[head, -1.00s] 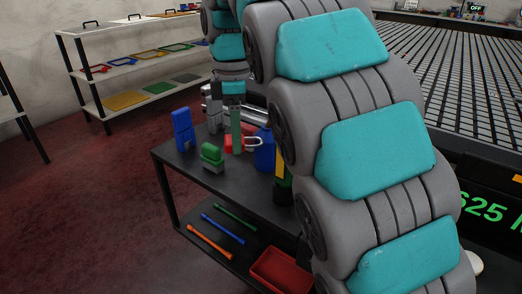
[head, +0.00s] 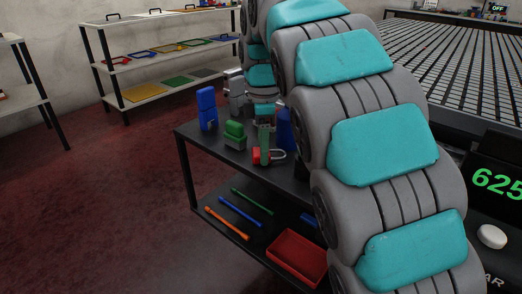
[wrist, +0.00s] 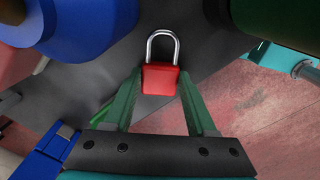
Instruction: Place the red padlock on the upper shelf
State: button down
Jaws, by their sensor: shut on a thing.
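My gripper (head: 264,152) is shut on the red padlock (wrist: 160,79). Its green fingers hold the red body from both sides, and the metal shackle points away from the palm. In the head view the padlock (head: 268,157) shows in front of the dark cart's top (head: 215,142), near its front edge; its height above the top is hard to judge. A three-level rack stands at the back left, with its upper shelf (head: 112,18), middle shelf (head: 130,63) and lower shelf (head: 135,112).
A blue padlock-like object (head: 207,108) and a green one (head: 234,135) stand on the cart top. Its lower level bears coloured rods (head: 240,212) and a red tray (head: 297,258). The middle rack shelf bears coloured frames. Open red floor (head: 105,205) lies at the left.

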jog(key=shift+f, duration=0.15)
jog(key=shift+c, duration=1)
grip_release()
jog(key=shift+r+p, duration=1.55)
jog(key=shift+r, duration=2.45)
